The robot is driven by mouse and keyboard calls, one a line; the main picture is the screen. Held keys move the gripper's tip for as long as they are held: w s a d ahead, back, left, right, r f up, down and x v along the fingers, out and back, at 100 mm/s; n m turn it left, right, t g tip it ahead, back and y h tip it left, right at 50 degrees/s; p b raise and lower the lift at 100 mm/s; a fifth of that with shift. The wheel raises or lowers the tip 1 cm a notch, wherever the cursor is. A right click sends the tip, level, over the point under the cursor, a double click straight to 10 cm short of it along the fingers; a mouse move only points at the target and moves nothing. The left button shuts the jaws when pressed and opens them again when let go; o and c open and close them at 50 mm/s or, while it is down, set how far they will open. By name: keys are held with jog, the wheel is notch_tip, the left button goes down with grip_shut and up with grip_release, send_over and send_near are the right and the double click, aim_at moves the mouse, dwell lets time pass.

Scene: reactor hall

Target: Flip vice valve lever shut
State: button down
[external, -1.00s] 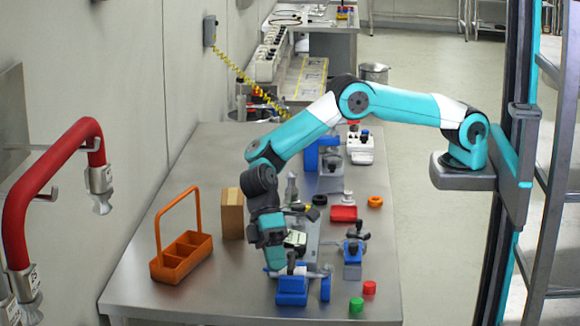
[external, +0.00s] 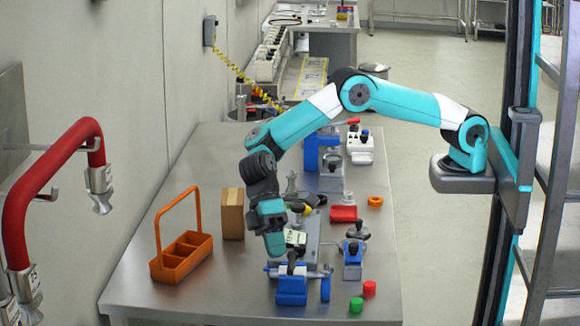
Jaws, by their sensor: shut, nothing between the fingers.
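A blue vice (external: 291,291) stands at the front of the steel bench, with grey parts along its top and a blue piece at its right side. A small dark part (external: 291,262) shows upright above the vice jaws. It may be the valve lever, but it is too small to tell its position. My gripper (external: 275,250) points down just behind and left of the vice top, shut and empty. Its fingertips are hard to make out, and I cannot tell whether they touch the valve.
An orange caddy (external: 182,262) and a wooden block (external: 232,214) stand to the left. A blue device with a dark knob (external: 352,262) stands right of the vice. Green (external: 356,304) and red (external: 369,289) pieces lie at front right. The bench's left front is clear.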

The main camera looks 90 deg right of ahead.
jog(key=v, duration=1.4)
jog(key=shift+w+d+p, duration=0.2)
jog(key=shift+d+p, duration=0.1)
jog(key=shift+p, duration=0.15)
jog(key=s+d+r+t+h, duration=0.1)
jog(key=s+d+r, duration=0.1)
jog(key=s+r, duration=0.4)
jog(key=s+d+r+t, duration=0.1)
jog(key=s+d+r, duration=0.2)
jog(key=s+r, duration=0.35)
jog(key=s+d+f+n+h, duration=0.1)
jog(key=s+d+f, duration=0.2)
jog(key=s, duration=0.7)
jog(key=s+d+f+n+t+h, duration=0.1)
jog(key=s+d+f, duration=0.2)
jog(key=s+d, duration=0.4)
jog(key=s, duration=0.3)
jog(key=shift+f, duration=0.2)
